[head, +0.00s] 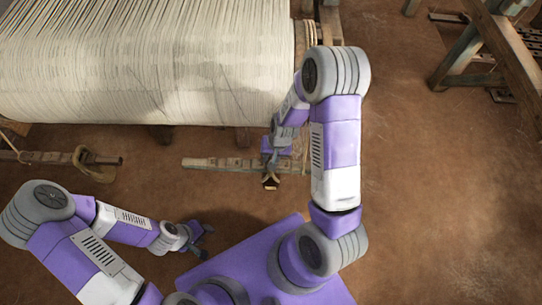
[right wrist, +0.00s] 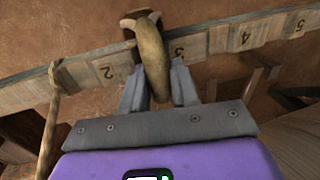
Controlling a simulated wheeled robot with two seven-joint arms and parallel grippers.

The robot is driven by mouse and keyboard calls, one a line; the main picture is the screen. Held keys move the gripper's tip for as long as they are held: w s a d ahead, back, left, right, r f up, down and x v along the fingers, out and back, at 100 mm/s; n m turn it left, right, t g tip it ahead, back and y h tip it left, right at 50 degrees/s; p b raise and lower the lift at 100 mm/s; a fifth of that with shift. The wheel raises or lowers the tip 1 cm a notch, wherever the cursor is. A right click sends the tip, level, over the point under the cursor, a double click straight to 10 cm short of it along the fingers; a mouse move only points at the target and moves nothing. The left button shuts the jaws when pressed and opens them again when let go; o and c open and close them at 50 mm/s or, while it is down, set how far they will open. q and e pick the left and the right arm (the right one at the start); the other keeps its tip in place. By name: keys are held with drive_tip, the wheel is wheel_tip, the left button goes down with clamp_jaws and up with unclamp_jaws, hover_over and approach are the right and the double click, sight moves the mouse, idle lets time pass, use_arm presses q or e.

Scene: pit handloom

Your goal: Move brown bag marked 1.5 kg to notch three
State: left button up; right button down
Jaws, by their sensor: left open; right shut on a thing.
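My right gripper (head: 271,160) is shut on a tan, curved piece (right wrist: 152,58), which looks like the bag's loop or neck. In the right wrist view this piece stands between the fingers (right wrist: 159,88), in front of the numbered wooden beam (right wrist: 215,42), between marks 2 and 3, close to 3. I cannot tell whether it rests on the beam. In the head view a small brown thing (head: 270,182) shows just below the gripper, probably part of the bag. No 1.5 kg mark is readable. My left gripper (head: 203,240) is open and empty, low at left.
The beam (head: 225,163) also shows in the head view, below the large warp roll (head: 150,60). A cord (right wrist: 52,110) hangs from it left of mark 2. Another wooden bar (head: 40,156) with a tan loop (head: 82,160) is at far left.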

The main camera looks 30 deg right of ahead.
drive_tip(key=shift+f, duration=0.1)
idle(0.3)
drive_tip(key=c, duration=0.8)
unclamp_jaws()
drive_tip(key=shift+s, duration=0.1)
drive_tip(key=r+p, duration=0.1)
drive_tip(key=r, duration=0.1)
drive_tip(key=r+p, duration=0.1)
drive_tip(key=r, duration=0.2)
drive_tip(key=d+r+p, duration=0.1)
drive_tip(key=r, duration=0.1)
drive_tip(key=shift+s+d+r, duration=0.1)
drive_tip(key=shift+s+r, duration=0.1)
drive_tip(key=shift+s, duration=0.1)
